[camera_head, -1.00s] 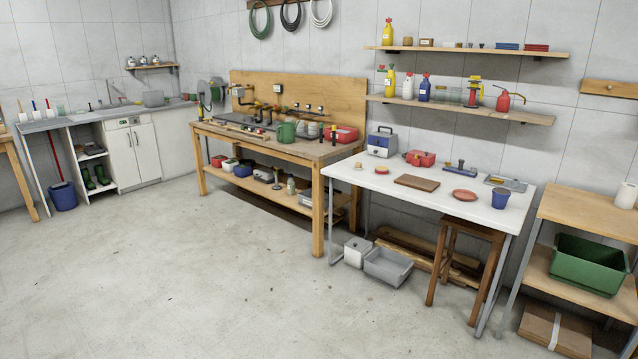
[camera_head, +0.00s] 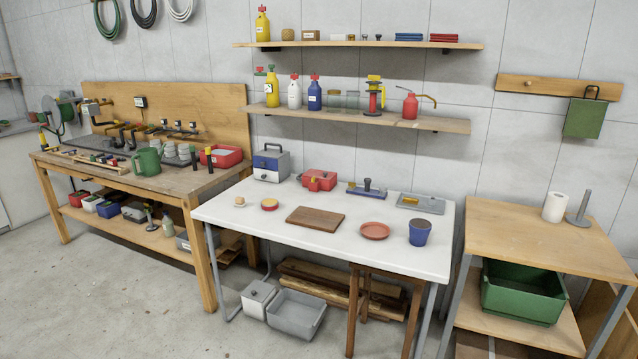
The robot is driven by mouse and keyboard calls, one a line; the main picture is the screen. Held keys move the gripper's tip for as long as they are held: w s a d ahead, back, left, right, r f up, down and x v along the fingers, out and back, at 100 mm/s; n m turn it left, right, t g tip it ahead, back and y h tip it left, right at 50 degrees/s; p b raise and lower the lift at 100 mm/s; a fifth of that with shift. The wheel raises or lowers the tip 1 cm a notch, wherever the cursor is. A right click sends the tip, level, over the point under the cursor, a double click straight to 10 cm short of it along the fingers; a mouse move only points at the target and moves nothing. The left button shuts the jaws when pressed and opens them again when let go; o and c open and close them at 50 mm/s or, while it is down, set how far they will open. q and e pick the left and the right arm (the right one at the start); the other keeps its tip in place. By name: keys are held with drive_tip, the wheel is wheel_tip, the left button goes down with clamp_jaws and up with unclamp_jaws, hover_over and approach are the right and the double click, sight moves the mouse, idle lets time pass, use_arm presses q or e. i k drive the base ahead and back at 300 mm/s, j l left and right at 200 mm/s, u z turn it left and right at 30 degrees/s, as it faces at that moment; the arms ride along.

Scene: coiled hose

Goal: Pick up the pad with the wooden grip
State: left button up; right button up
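Two small round items lie on the left part of the white table (camera_head: 350,247). One is a pale item with a tan top (camera_head: 240,202); the other is a red disc with a tan or yellowish top (camera_head: 269,204). They are too small to tell which is the pad with the wooden grip. Further back are a blue base with a dark upright knob (camera_head: 367,188) and a grey tray with a yellowish block (camera_head: 420,203). Neither of my grippers is in view.
A brown board (camera_head: 315,219), a red saucer (camera_head: 375,231), a blue cup (camera_head: 420,232), a red case (camera_head: 319,180) and a grey-blue box (camera_head: 271,163) share the table. A wooden stool (camera_head: 387,275) stands under its front edge. Open floor lies in front.

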sight(241, 202)
drive_tip(key=i+u, duration=0.3)
drive_tip(key=i+l+u, duration=0.3)
drive_tip(key=i, duration=0.2)
drive_tip(key=i+l+u, duration=0.3)
drive_tip(key=i+j, duration=0.1)
